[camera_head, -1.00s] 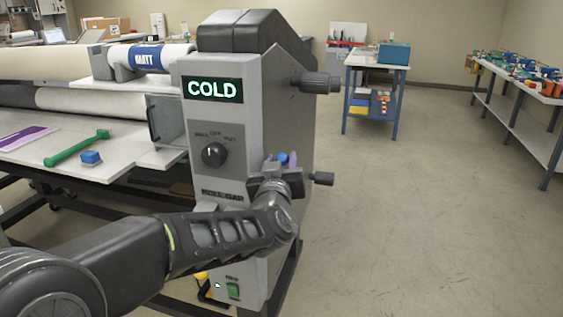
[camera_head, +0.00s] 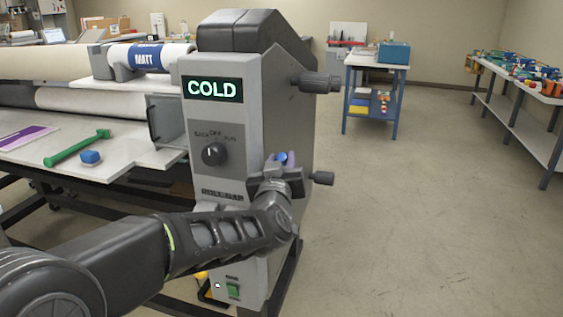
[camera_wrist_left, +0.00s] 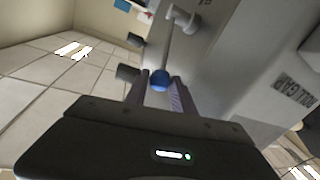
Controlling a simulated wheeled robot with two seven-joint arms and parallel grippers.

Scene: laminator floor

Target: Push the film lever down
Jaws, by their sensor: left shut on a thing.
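The film lever shows in the left wrist view as a thin grey rod with a blue knob (camera_wrist_left: 160,80), running up to a pivot on the machine's side. In the head view only its blue knob (camera_head: 281,157) shows, at the right side of the grey laminator housing (camera_head: 220,125). My left gripper (camera_head: 279,165) is shut on the knob, one finger on each side; its fingers also show in the left wrist view (camera_wrist_left: 160,95). My gripper hides much of the lever in the head view. My right gripper is in neither view.
A dark knob (camera_head: 316,83) and a smaller one (camera_head: 322,178) stick out from the housing's side, above and right of my gripper. A dial (camera_head: 214,154) sits on the front under the COLD display (camera_head: 212,89). The floor (camera_head: 420,220) at right is clear.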

